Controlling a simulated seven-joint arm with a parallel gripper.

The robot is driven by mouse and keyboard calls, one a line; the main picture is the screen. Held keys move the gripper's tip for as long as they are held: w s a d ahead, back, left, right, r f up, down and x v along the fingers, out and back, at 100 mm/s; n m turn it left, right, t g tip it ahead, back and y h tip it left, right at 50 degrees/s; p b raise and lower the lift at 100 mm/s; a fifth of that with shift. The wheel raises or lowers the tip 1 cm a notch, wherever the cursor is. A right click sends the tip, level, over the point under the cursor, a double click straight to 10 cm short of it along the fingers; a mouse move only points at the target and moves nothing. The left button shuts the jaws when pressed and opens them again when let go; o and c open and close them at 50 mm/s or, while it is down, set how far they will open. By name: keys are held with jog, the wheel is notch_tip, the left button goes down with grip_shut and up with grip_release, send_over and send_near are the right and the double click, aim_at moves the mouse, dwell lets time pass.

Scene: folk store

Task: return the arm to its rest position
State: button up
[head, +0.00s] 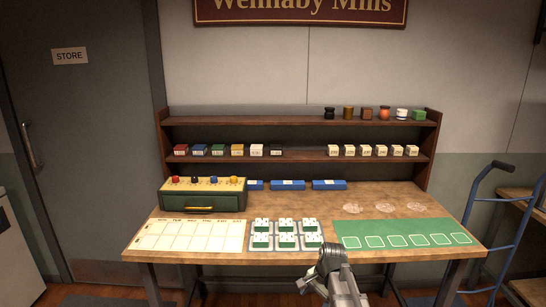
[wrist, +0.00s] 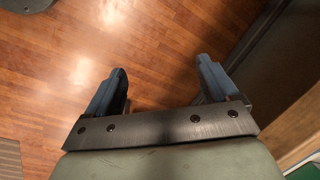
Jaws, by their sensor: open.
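My gripper (wrist: 162,66) shows in the wrist view with its two blue-grey fingers spread apart and nothing between them. Beyond the fingers is bare wooden floor (wrist: 165,30). In the head view, part of my arm rises at the bottom, right of centre, in front of the table's front edge; I cannot make out the fingers there.
The wooden table (head: 204,256) holds a white grid sheet (head: 190,236), a tray of green-and-white blocks, a green mat (head: 405,226), three clear discs and a green drawer box (head: 203,198). A shelf (head: 300,159) stands behind. A blue hand truck (head: 489,215) stands right.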

jog(key=s+d+f+n+g+h, duration=0.1)
jog(key=s+f+n+g, duration=0.1)
jog(key=s+f, duration=0.8)
jog(key=s+d+f+n+g, duration=0.1)
jog(key=s+f+n+g, duration=0.15)
jog(key=s+f, duration=0.8)
jog(key=s+f+n+g, duration=0.1)
jog(key=s+f+n, duration=0.1)
jog(key=s+f, duration=0.5)
jog(key=s+d+f+n+g+h, duration=0.1)
jog(key=s+f, duration=0.6)
jog(key=s, duration=0.7)
jog(key=shift+s+d+f+n+g, duration=0.25)
jog(key=shift+n+g, duration=0.2)
jog(key=shift+n, duration=0.7)
